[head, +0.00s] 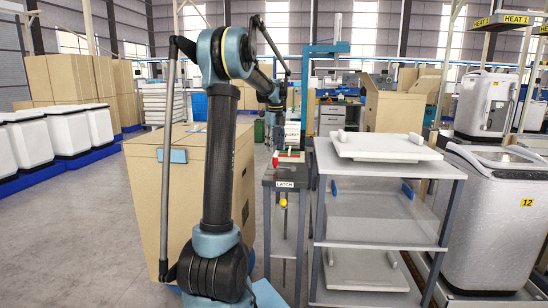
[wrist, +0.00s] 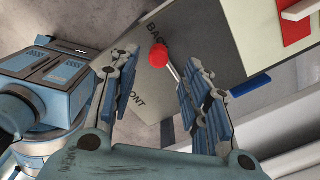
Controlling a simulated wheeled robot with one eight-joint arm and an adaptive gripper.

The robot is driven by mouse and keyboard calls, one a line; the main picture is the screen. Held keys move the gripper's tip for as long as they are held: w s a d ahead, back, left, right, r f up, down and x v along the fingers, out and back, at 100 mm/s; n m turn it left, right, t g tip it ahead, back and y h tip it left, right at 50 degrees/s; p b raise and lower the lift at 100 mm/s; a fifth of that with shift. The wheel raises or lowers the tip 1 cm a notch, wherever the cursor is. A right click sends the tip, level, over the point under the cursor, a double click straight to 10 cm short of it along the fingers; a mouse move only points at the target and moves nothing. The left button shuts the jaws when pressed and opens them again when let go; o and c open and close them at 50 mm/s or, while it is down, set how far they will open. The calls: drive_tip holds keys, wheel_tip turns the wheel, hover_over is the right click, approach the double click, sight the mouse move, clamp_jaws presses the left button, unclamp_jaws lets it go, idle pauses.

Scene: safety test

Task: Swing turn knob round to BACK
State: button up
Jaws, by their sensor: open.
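The turn knob (wrist: 158,55) is a red ball on a thin metal stem in the wrist view. Its stem slants down to the right, towards my right finger. It sits over a grey plate (wrist: 208,38) lettered BACK above and FRONT lower left; the ball partly covers the end of BACK. My gripper (wrist: 159,62) is open, with one finger on each side of the ball in the picture. I see no clear contact, and the depth between them is hard to judge. In the head view my gripper (head: 278,130) points down over a small stand (head: 284,183) labelled LATCH; the knob is too small to make out surely there.
A red and white block (wrist: 295,25) lies near the plate's upper right, with a blue piece (wrist: 250,85) below. A grey shelf unit (head: 385,178) stands close right of the stand. A large cardboard box (head: 150,195) stands left. Open floor lies farther left.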

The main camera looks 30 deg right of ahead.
drive_tip(key=shift+r, duration=2.5)
